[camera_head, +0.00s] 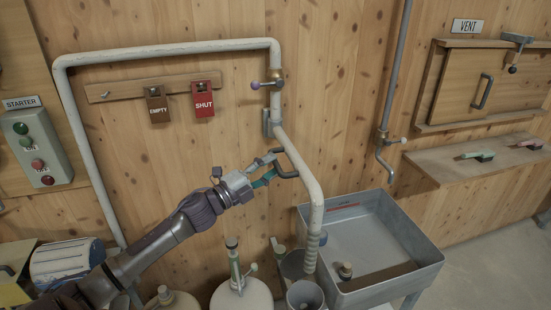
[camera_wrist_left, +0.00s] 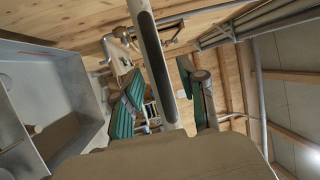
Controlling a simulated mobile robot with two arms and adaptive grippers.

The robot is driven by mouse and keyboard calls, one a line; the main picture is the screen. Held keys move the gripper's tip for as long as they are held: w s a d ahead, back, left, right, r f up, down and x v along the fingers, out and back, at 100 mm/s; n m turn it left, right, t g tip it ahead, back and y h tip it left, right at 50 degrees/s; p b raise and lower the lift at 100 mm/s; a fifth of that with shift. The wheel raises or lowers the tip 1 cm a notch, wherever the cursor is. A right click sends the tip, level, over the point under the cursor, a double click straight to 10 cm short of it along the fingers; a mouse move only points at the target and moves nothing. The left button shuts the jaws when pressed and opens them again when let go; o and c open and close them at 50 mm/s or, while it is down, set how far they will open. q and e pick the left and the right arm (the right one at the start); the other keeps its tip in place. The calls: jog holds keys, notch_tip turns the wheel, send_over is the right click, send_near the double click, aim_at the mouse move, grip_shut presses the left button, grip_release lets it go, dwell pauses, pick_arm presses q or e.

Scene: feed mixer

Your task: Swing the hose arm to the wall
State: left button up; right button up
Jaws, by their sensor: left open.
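The hose arm (camera_head: 304,172) is a pale pipe that runs from a wall bracket forward and down to a ribbed hose end (camera_head: 311,252) beside the grey sink. In the left wrist view a pale bar with a dark strip (camera_wrist_left: 149,35) passes between the spread fingers of the left gripper (camera_wrist_left: 158,98). I cannot tell if the fingers touch it. My right gripper is not in view.
A grey sink (camera_head: 428,254) stands right of the hose end. Buckets (camera_head: 304,295) and a pale tank (camera_head: 240,294) stand below. The wooden wall carries the EMPTY tag (camera_head: 157,104), SHUT tag (camera_head: 205,98), a valve (camera_head: 270,84) and the STARTER box (camera_head: 38,148).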

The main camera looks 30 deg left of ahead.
pick_arm(q)
jog(key=shift+x, duration=1.2)
grip_shut()
